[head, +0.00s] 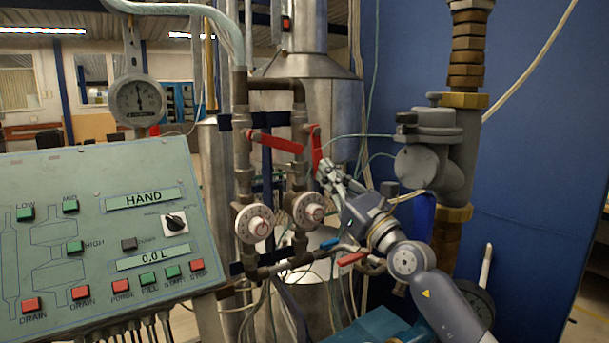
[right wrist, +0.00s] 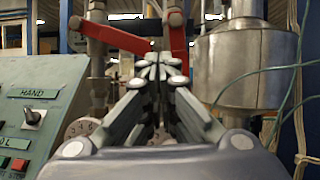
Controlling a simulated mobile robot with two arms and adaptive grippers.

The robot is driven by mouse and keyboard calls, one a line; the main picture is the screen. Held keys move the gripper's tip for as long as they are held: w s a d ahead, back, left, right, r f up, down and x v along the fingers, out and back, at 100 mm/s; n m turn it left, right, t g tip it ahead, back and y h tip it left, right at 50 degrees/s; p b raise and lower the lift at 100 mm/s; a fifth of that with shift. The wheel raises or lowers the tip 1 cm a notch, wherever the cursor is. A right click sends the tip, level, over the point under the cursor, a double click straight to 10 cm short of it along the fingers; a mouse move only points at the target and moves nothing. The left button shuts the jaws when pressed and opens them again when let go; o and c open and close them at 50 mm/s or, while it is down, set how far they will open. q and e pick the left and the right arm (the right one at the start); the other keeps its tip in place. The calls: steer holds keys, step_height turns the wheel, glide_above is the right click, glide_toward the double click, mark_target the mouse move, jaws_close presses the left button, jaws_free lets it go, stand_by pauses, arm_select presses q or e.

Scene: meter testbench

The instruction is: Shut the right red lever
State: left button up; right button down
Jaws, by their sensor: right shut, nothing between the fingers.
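The right red lever (head: 316,147) stands nearly upright on the right-hand pipe in the head view. It also shows in the right wrist view (right wrist: 177,42), with its lower end hidden behind my fingertips. The left red lever (head: 276,142) lies across between the two pipes, sloping slightly down to the right; the right wrist view shows it too (right wrist: 115,36). My right gripper (head: 326,172) is shut and empty, its tips just below and beside the right lever's lower end. Its closed fingers (right wrist: 160,68) fill the middle of the right wrist view. I cannot tell whether they touch the lever. My left gripper is not in view.
Two round dials (head: 254,223) (head: 308,209) sit on the pipes below the levers. A small red handle (head: 352,258) is lower down. The control panel (head: 90,170) stands at left, and a thick pipe with a grey meter (head: 418,165) at right.

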steer(key=s+r+m+t+h+p, duration=0.1)
steer(key=s+r+m+t+h, duration=0.2)
steer(key=r+m, duration=0.35)
steer(key=s+r+m+t, duration=0.3)
steer(key=s+r+m, duration=0.15)
steer(key=m, duration=0.25)
steer(key=m+g+h+p, duration=0.2)
steer(key=m+g+h, duration=0.3)
steer(key=m+g, duration=0.25)
glide_toward(317, 153)
steer(key=s+a+f, duration=0.5)
steer(key=a, duration=0.1)
steer(key=w+p, duration=0.5)
steer(key=w, duration=0.6)
steer(key=shift+r+p, duration=0.3)
steer(key=shift+r, duration=0.1)
steer(key=shift+w+t, duration=0.1)
steer(key=shift+t, duration=0.15)
